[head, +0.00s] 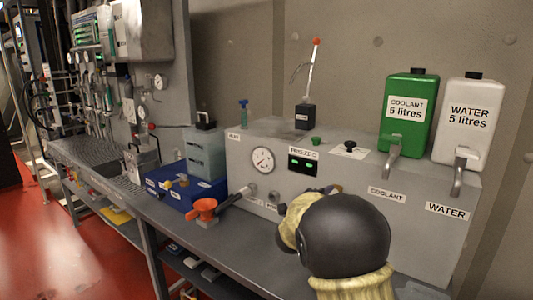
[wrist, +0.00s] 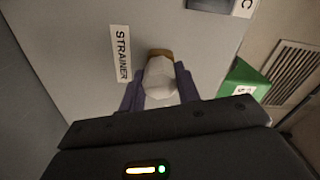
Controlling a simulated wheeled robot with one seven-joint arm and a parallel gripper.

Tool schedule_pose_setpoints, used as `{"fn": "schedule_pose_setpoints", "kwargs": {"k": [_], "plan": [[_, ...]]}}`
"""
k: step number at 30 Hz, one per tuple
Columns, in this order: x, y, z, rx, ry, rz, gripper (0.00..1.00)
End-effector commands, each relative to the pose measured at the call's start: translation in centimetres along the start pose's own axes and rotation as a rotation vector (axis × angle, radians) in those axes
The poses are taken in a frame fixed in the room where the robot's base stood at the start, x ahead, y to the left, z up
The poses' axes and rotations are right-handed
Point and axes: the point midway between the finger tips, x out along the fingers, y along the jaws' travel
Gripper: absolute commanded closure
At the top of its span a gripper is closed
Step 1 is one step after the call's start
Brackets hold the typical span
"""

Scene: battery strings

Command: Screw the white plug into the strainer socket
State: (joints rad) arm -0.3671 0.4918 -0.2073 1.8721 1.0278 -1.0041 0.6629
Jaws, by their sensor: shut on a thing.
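The white plug (wrist: 160,78) sits between the two purple fingers of my gripper (wrist: 158,88), which is shut on it. The plug's far end meets the brownish socket rim (wrist: 159,53) on the grey panel. I cannot tell how deep the plug is in the socket. The STRAINER label (wrist: 121,53) is beside it on the left in the wrist view. In the head view my arm hides the plug, the socket and that label.
The grey box (head: 420,205) stands on the bench and carries a green coolant can (head: 408,112) and a white water can (head: 467,125), with taps in front.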

Motion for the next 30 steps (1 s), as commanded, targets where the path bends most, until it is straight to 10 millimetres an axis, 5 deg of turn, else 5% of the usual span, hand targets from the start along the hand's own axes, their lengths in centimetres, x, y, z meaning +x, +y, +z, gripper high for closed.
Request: {"fn": "schedule_pose_setpoints", "kwargs": {"k": [30], "plan": [[0.01,0.14,0.05,0.136,0.000,-0.001,1.00]]}}
